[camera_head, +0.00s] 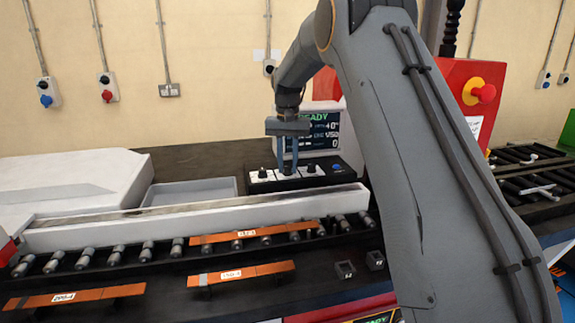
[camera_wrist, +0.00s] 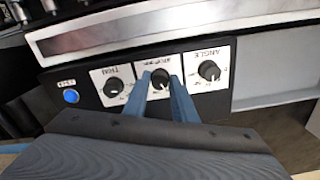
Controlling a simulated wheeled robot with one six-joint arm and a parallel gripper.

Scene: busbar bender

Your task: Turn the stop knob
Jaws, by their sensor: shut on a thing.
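The stop knob (camera_wrist: 160,76) is the black middle knob of three on a dark control panel (camera_wrist: 90,104). Its white plate lies between those marked ANGLE and TRIM. My gripper (camera_wrist: 160,88) points down at the panel, with its two blue fingers on either side of the stop knob, shut on it. In the head view my gripper (camera_head: 287,170) stands over the middle plate, and its fingers hide most of the knob. The angle knob (camera_wrist: 209,71) and trim knob (camera_wrist: 114,87) sit close beside the fingers.
A blue button (camera_wrist: 71,96) is at the panel's other end. A display (camera_head: 325,130) showing READY stands behind the panel. A white rail (camera_head: 190,222) and rollers with orange bars (camera_head: 240,274) lie in front. A red emergency stop (camera_head: 484,93) is at right.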

